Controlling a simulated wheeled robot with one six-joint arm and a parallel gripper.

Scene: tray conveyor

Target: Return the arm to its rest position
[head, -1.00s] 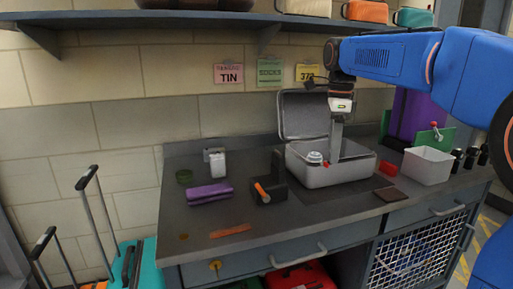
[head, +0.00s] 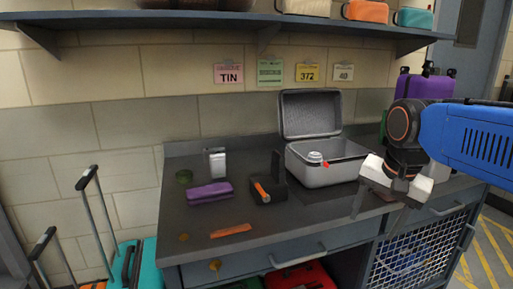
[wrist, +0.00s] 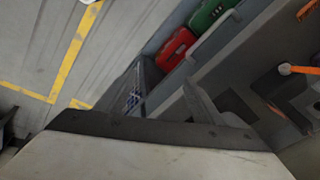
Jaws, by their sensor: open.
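My gripper (head: 380,203) is at the right of the head view, in front of the right end of the workbench, with its fingers apart and nothing between them. In the wrist view its fingers (wrist: 170,95) spread over the bench front and floor. My blue arm reaches in from the right edge. The open grey case (head: 320,172) stands on the bench, left of my gripper, with its lid up. A white-capped item and a small red piece show at its rim.
On the bench (head: 200,220) are a purple case (head: 209,192), a dark block with an orange handle (head: 262,191) and a white bottle (head: 217,163). A shelf (head: 200,19) runs above. The mesh cabinet door (head: 400,258) is below my gripper. Yellow-striped floor shows at right.

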